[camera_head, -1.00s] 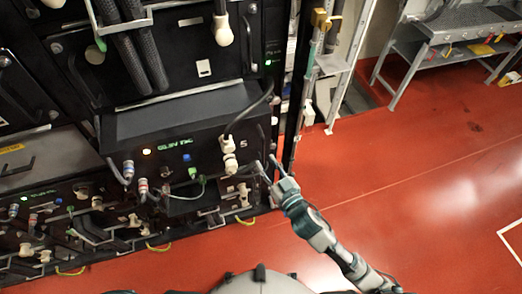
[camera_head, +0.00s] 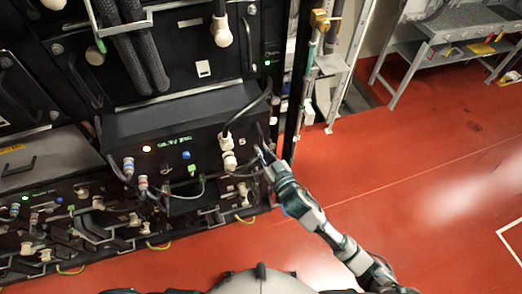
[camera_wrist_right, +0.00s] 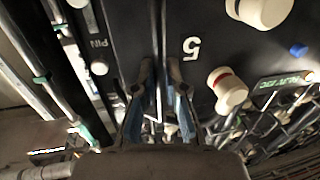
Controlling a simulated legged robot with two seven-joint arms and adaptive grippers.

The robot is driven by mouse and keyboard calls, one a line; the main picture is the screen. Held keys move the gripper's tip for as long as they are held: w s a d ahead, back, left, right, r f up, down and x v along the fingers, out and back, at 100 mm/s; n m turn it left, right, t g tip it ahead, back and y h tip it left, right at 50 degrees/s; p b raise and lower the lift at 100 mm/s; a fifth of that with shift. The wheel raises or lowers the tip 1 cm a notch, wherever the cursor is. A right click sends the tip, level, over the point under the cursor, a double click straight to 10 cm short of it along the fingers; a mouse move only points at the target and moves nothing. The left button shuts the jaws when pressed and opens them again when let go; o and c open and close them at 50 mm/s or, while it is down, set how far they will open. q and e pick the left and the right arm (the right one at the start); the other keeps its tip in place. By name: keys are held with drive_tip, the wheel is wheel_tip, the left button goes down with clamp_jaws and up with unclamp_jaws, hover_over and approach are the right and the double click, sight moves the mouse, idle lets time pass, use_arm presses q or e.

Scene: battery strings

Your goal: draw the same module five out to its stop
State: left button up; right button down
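Module five (camera_head: 205,150) is a black box in the rack, with a lit green display, an orange light, a blue button and a white "5". My right gripper (camera_head: 262,156) is at the front's right end. In the right wrist view its two fingers (camera_wrist_right: 160,75) stand apart on either side of a dark upright handle (camera_wrist_right: 158,30), next to the "5"; firm contact cannot be made out. My left gripper is out of view.
Lower modules with cables and plugs (camera_head: 98,203) sit below and left. Thick black hoses (camera_head: 125,50) hang above. A rack post (camera_head: 298,90) and a ladder-like frame (camera_head: 328,70) stand right. The red floor (camera_head: 400,170) is clear up to a grey bench (camera_head: 460,28).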

drive_tip(key=shift+s+d+f+p, duration=0.15)
drive_tip(key=shift+s+p, duration=0.1)
drive_tip(key=shift+s, duration=0.35)
drive_tip(key=shift+s+d+f+p, duration=0.1)
drive_tip(key=shift+s+d+p, duration=0.1)
drive_tip(key=shift+s, duration=0.4)
drive_tip(key=c, duration=1.3)
unclamp_jaws()
drive_tip(key=shift+o, duration=0.5)
drive_tip(key=shift+s+r, duration=0.1)
drive_tip(key=shift+r, duration=0.05)
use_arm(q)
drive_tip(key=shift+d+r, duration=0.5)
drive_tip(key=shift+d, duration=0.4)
use_arm(e)
drive_tip(key=v, duration=1.2)
